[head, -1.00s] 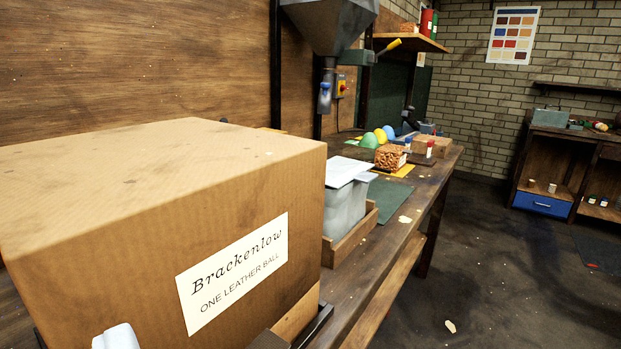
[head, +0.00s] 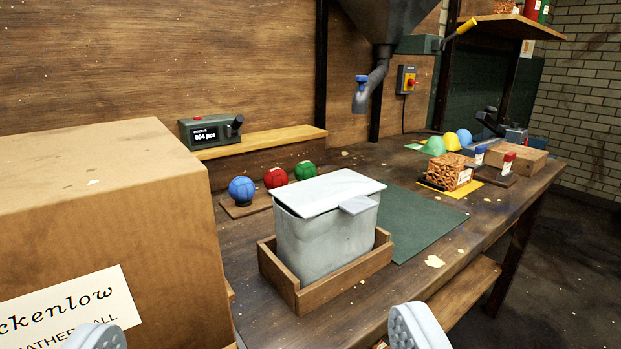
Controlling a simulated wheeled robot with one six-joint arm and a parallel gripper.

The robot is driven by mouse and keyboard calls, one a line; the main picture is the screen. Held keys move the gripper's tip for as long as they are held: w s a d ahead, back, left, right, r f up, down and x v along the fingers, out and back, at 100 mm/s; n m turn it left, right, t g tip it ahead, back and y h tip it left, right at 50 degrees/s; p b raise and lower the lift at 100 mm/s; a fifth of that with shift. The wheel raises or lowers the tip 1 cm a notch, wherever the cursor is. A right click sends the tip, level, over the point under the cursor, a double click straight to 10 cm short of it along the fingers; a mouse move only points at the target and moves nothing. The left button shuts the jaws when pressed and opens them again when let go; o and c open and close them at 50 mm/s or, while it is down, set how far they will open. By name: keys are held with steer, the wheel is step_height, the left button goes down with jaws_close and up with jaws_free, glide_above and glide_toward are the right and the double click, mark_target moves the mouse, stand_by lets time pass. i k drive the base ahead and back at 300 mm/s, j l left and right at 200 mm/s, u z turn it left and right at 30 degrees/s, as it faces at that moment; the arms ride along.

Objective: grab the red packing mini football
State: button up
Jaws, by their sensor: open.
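A small red ball (head: 276,179) sits on a wooden holder at the back of the bench, between a blue ball (head: 242,190) and a green ball (head: 305,171). Its lower part is hard to make out behind the grey bin. My gripper (head: 255,335) shows at the bottom edge as two pale fingertips set wide apart. It is open and empty, well in front of the balls and apart from them.
A lidded grey bin (head: 325,235) in a wooden tray (head: 345,285) stands between my gripper and the balls. A large cardboard box (head: 110,210) fills the left. A green mat (head: 415,222) lies right of the bin. A metal spout (head: 366,95) hangs above.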

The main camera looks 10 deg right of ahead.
mark_target(274, 177)
steer(key=i+l, duration=0.15)
steer(key=l, duration=0.25)
steer(key=i+l+u, duration=0.1)
steer(key=i, duration=0.2)
steer(key=i+l+u, duration=0.1)
steer(key=i, duration=0.4)
steer(key=j+u, duration=0.05)
